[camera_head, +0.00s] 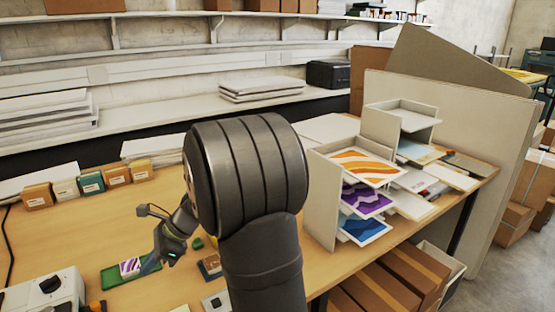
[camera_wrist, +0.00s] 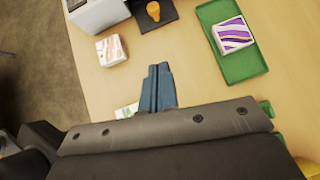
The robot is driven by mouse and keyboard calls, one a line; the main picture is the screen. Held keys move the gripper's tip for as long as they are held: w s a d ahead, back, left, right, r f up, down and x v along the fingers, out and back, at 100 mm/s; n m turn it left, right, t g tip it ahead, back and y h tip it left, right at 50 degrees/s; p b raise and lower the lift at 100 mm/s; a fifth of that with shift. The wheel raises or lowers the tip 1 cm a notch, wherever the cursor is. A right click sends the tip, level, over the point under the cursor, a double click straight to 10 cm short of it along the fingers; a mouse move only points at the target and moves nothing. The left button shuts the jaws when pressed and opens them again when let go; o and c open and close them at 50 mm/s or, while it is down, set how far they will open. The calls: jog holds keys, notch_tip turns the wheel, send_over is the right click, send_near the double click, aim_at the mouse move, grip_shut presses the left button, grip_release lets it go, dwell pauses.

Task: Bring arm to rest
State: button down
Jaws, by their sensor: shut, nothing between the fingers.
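My gripper (camera_head: 150,265) hangs over the wooden table at the lower left of the head view, close to the green tray's right end. In the wrist view its blue fingers (camera_wrist: 157,72) are pressed together with nothing between them. My arm covers the middle of the head view and hides part of the table. The green tray (camera_wrist: 238,67) holds a purple, white and yellow card stack (camera_wrist: 233,35), apart from the fingers in the wrist view. A white stack with orange stripes (camera_wrist: 112,50) lies left of the fingers.
A white machine with a black knob (camera_head: 48,286) stands at the lower left. Small boxes (camera_head: 91,182) line the table's back. A shelf rack (camera_head: 322,200) with colourful prints stands right of my arm. A black pad (camera_wrist: 152,17) with an orange item lies near the machine.

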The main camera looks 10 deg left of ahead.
send_near(100, 309)
jog(key=f, duration=0.3)
jog(key=shift+w+d+f, duration=0.1)
jog(key=shift+w+d, duration=0.15)
jog(key=shift+d, duration=0.05)
jog(key=s+a, duration=0.2)
jog(key=shift+a+f, duration=0.3)
jog(key=shift+a, duration=0.1)
jog(key=shift+s+a, duration=0.35)
jog(key=shift+a, duration=0.1)
